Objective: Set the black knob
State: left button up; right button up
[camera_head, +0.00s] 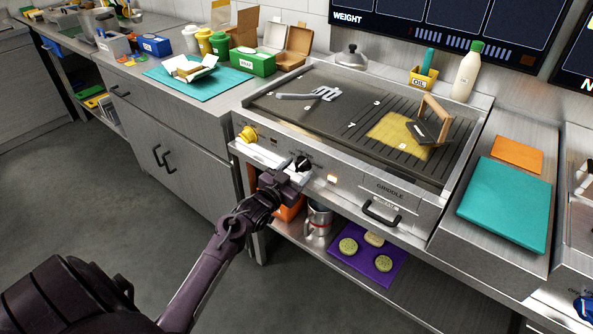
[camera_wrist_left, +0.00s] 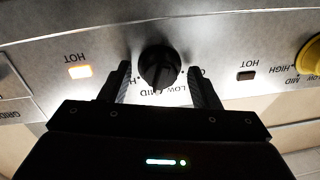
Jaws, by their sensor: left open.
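The black knob (camera_head: 302,163) is on the griddle's steel front panel, beside the yellow knob (camera_head: 248,134). In the left wrist view the black knob (camera_wrist_left: 158,68) sits between the two fingers, with upside-down LOW and MID lettering by its rim. My left gripper (camera_head: 291,174) is at the panel in front of it. In the wrist view the gripper (camera_wrist_left: 160,84) is open, one finger on each side of the knob, with small gaps visible; I cannot tell whether either touches. The knob's exact setting is hard to read. My right gripper is not in view.
An indicator lamp (camera_head: 332,179) by the black knob glows orange; another lamp (camera_wrist_left: 246,75) is dark. A spatula (camera_head: 310,94) and a press (camera_head: 430,122) lie on the griddle (camera_head: 300,112). The drawer handle (camera_head: 381,213) sticks out to the right. A shelf with a purple mat (camera_head: 380,270) is below.

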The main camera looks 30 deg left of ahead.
pick_arm(q)
jog(key=c, duration=1)
jog(key=shift+r, duration=0.1)
jog(key=n+p, duration=0.2)
jog(key=n, duration=0.1)
jog(key=shift+r+p, duration=0.15)
jog(key=shift+p, duration=0.25)
jog(key=n+p, duration=0.3)
jog(key=n, duration=0.2)
jog(key=shift+g, duration=0.3)
jog(key=n+h+p, duration=0.1)
jog(key=n+p, duration=0.2)
jog(key=n, duration=0.1)
jog(key=shift+r+n, duration=0.1)
jog(key=shift+n, duration=0.2)
jog(key=n+p, duration=0.1)
jog(key=n, duration=0.3)
jog(key=shift+p, duration=0.35)
jog(key=shift+n, duration=0.4)
